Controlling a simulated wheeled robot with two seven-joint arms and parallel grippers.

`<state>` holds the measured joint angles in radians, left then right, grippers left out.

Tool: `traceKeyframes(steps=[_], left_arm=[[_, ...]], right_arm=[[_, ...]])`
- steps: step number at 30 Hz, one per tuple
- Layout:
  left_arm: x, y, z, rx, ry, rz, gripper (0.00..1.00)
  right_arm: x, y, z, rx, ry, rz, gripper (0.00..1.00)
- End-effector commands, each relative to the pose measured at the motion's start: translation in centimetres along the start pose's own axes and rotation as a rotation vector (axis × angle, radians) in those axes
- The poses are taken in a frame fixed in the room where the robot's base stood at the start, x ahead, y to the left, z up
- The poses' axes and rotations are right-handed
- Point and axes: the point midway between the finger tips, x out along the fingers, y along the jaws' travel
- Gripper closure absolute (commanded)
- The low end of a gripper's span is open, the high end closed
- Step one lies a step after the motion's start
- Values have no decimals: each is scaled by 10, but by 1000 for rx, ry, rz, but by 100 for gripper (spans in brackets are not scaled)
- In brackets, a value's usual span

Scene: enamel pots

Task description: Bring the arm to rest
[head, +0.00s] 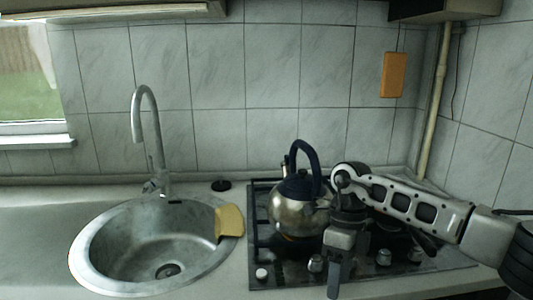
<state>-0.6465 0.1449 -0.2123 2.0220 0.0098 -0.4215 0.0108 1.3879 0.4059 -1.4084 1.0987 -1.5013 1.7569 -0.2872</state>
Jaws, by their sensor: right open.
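My right arm comes in from the right edge, and my right gripper (334,278) points down over the front of the stove. It is open, though its fingers overlap from this angle. It appears to hold nothing. A steel kettle (288,213) with a dark lid and a dark arched handle stands on the stove, just left of my gripper. The arm and wrist hide part of the stove's right side. My left gripper is not in view.
The black stove (262,240) has several knobs along its front. A round steel sink (130,238) with a tall faucet (140,110) lies to the left. A yellow sponge or cloth (229,221) rests on its right rim. An orange board (393,75) hangs on the tiled wall.

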Motion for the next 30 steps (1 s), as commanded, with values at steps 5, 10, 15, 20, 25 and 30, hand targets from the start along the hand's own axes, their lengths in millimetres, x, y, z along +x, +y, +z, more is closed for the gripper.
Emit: traceKeyframes(steps=[5,10,15,20,25,30], left_arm=[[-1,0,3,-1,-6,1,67],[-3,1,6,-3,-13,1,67],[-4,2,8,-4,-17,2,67],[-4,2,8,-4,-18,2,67],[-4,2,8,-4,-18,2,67],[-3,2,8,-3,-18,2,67]], right_arm=[[58,64,51,-66,-208,251,46],[85,170,109,1,-570,715,46],[54,219,137,323,-921,1224,46],[37,187,127,832,-1154,1637,46],[83,117,74,1548,-1257,1942,46],[172,82,-6,-2081,1088,-1863,46]])
